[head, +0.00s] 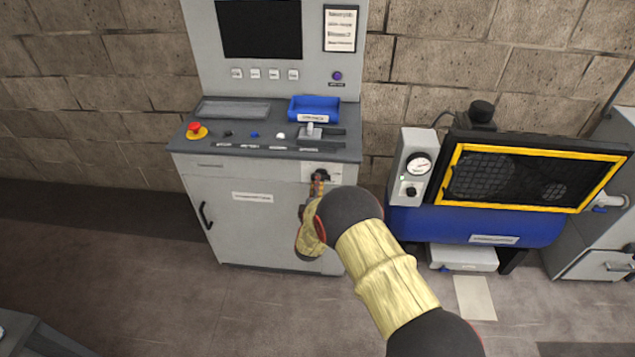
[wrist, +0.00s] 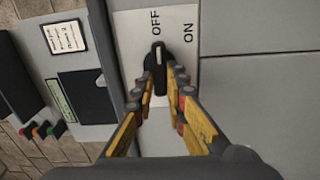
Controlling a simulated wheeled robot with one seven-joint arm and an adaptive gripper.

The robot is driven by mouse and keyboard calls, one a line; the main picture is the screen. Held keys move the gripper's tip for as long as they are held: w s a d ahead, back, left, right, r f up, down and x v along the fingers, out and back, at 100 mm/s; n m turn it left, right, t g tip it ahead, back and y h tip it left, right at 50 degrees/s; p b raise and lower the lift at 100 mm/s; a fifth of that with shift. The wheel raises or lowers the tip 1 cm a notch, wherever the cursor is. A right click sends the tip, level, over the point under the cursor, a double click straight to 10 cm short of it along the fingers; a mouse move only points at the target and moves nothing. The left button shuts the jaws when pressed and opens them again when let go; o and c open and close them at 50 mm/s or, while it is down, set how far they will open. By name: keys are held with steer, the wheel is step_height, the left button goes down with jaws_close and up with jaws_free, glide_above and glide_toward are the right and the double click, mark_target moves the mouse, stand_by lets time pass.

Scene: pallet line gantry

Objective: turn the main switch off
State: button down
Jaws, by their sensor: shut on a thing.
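The main switch is a black rotary handle (wrist: 158,60) with a white line, on a pale plate marked OFF and ON. In the wrist view its tip points up in the picture, toward the word OFF rather than ON. In the head view the switch (head: 321,175) is at the upper right of the cabinet front, partly hidden by my gripper. My gripper (wrist: 165,82) is shut on the handle, its two fingers on either side of the lower part. In the head view my gripper (head: 317,185) reaches the plate from the front.
The console top above holds a red emergency button (head: 196,130), a blue tray (head: 314,108) and a small lever (head: 312,130). A blue compressor (head: 470,226) with a yellow-framed guard and a gauge box (head: 416,165) stands at right.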

steer(key=shift+a+n, duration=0.1)
steer(key=shift+n, duration=0.3)
steer(key=c, duration=1.8)
jaws_free()
steer(key=shift+s, duration=0.1)
steer(key=s, duration=1.1)
steer(key=shift+s+a, duration=0.15)
steer(key=shift+s, duration=0.25)
